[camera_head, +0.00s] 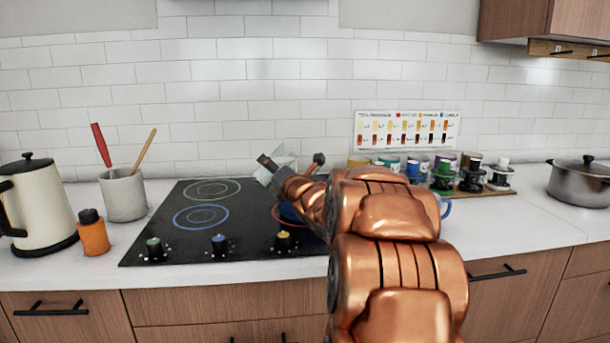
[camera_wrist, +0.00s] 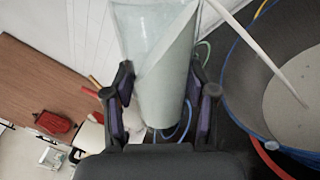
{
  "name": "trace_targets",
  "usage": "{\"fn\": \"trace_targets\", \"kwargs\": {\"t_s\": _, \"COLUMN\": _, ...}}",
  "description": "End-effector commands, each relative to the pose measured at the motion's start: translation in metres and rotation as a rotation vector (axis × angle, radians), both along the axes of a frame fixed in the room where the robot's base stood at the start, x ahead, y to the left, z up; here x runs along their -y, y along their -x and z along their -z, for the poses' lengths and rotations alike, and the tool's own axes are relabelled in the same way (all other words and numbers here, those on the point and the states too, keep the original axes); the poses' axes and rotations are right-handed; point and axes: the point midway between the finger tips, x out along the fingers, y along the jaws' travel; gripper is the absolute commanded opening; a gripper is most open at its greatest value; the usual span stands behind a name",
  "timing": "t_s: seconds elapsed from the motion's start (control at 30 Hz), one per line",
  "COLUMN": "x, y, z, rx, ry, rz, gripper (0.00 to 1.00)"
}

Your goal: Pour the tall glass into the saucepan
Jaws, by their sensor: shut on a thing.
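My gripper (camera_head: 291,163) is shut on the tall glass (camera_wrist: 152,35), with one dark finger on each side in the wrist view. The glass is clear and holds a pale grey-green liquid whose surface lies slanted along it, so the glass is tilted. Its mouth is out of the wrist frame. In the head view the glass (camera_head: 280,163) is a faint pale shape. A pale stream runs from the top of the wrist view into the blue saucepan (camera_wrist: 233,88), where pale liquid lies. In the head view my arm hides most of the saucepan (camera_head: 288,212).
The saucepan is on the black cooktop (camera_head: 160,225), at a red-ringed burner. A kettle (camera_head: 38,210), an orange bottle (camera_head: 93,236) and a utensil crock (camera_head: 124,196) stand left. Several small jars (camera_head: 443,178) and a lidded steel pot (camera_head: 580,184) stand right.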

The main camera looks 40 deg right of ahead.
Motion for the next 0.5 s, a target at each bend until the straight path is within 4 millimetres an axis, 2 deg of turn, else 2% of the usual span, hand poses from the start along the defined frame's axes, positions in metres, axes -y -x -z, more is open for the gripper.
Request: {"fn": "trace_targets", "kwargs": {"t_s": 0.5, "x": -0.0014, "y": -0.0003, "z": -0.0029, "rx": 0.019, "ry": -0.061, "rz": -0.001, "gripper": 0.14}}
